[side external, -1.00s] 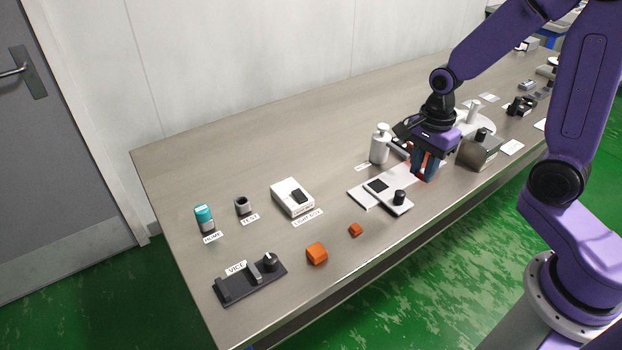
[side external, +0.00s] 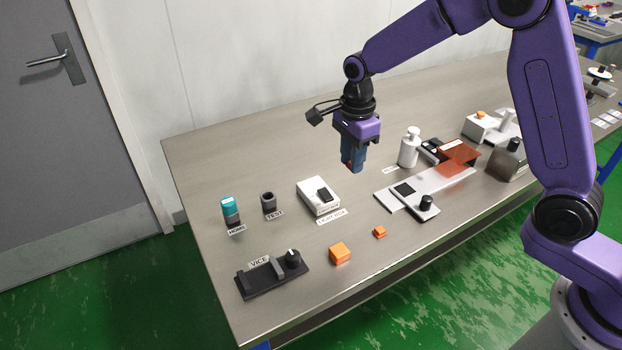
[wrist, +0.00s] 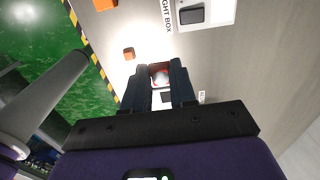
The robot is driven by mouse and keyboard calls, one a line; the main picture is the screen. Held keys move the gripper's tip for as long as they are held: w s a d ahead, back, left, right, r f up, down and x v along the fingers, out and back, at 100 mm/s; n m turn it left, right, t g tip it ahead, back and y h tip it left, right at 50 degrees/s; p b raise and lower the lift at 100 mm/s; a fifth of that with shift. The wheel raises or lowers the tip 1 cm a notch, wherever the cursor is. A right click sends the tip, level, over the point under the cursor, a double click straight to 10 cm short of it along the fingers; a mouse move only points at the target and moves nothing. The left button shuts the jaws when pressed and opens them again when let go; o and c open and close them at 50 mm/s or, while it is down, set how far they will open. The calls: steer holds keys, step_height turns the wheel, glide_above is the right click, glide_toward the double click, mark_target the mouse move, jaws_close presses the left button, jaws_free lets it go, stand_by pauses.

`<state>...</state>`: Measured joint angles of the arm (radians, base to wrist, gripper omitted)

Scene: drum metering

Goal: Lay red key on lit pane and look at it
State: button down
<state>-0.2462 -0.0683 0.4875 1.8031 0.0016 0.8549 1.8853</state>
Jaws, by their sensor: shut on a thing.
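My gripper (side external: 352,162) is in the air over the table, to the right of and behind the light box (side external: 312,203). It is shut on a small red thing, likely the red key (side external: 346,167), mostly hidden between the fingers. In the wrist view the red key (wrist: 159,74) shows a pale patch between the fingertips (wrist: 160,88). The light box is white, with a dark rectangle (side external: 323,194) on top, and I cannot tell whether it is lit. It also shows at the top of the wrist view (wrist: 223,12), apart from the key.
A larger orange block (side external: 340,253) and a smaller one (side external: 379,232) lie in front. A white bottle (side external: 409,148) and translucent red sheet (side external: 458,152) are right. The table's back left is clear.

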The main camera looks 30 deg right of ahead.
steer(key=w+a+f, duration=0.2)
steer(key=w+f, duration=0.1)
steer(key=w, duration=0.4)
glide_above(310, 185)
steer(key=f, duration=0.6)
steer(key=shift+s, duration=0.2)
steer(key=shift+w+f, duration=0.25)
steer(key=shift+f, duration=1.45)
steer(key=shift+f, duration=0.1)
steer(key=c, duration=1.2)
jaws_free()
steer(key=shift+f, duration=0.1)
